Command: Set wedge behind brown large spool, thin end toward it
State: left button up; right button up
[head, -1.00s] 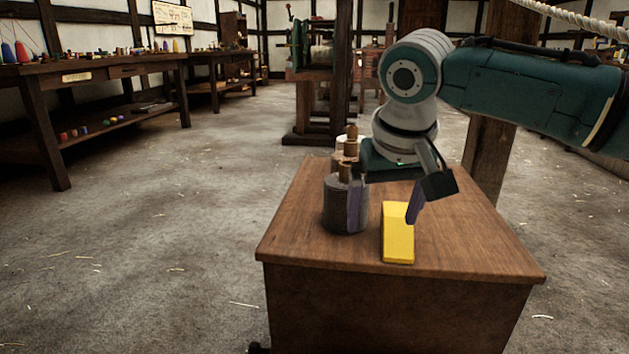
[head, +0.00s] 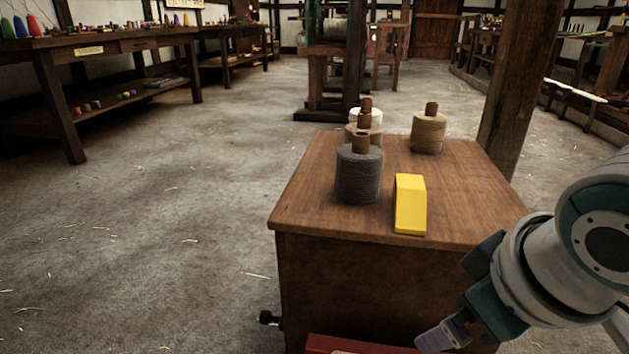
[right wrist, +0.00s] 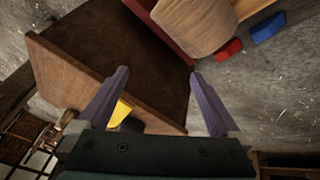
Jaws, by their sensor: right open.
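The yellow wedge (head: 410,204) lies on the wooden table near its front edge, right of a dark grey spool (head: 359,176). Which end is thin is hard to tell. A strip of yellow also shows beside a finger in the right wrist view (right wrist: 121,112). My right gripper (head: 447,318) is open and empty, low in front of the table's right side; its spread fingers (right wrist: 160,76) also show in the right wrist view. My left gripper is not in view.
A tan spool (head: 428,132) and a white spool (head: 366,115) stand farther back on the table (head: 465,185). A red block (right wrist: 228,50) and a blue block (right wrist: 268,28) sit near the brown object. A red edge (head: 355,346) shows below the table. Floor at left is clear.

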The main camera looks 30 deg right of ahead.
jog(key=w+d+r+m+h+b, duration=0.1)
jog(key=w+d+r+m, duration=0.15)
jog(key=w+d, duration=0.4)
jog(key=w+d+r+m+h+b, duration=0.1)
jog(key=w+d+r+m+h, duration=0.1)
jog(key=w+d+m, duration=0.4)
jog(key=g+y, duration=0.1)
jog(key=y, duration=0.2)
send_near(412, 188)
jog(key=shift+n+b+x, duration=0.25)
jog(key=shift+b+x, duration=0.05)
jog(key=shift+x, duration=0.6)
jog(key=shift+w+a, duration=0.1)
jog(key=shift+a, duration=0.1)
jog(key=b+x, duration=0.3)
jog(key=x, duration=0.1)
jog(key=shift+d+f+b, duration=0.1)
jog(key=shift+f+b, duration=0.15)
jog(key=shift+b, duration=0.1)
jog(key=b+x, duration=0.4)
jog(key=b, duration=0.1)
jog(key=shift+d+f, duration=0.15)
jog(key=shift+f, duration=0.25)
jog(key=shift+w+d+f, duration=0.15)
jog(key=shift+f, duration=0.05)
jog(key=shift+r, duration=0.1)
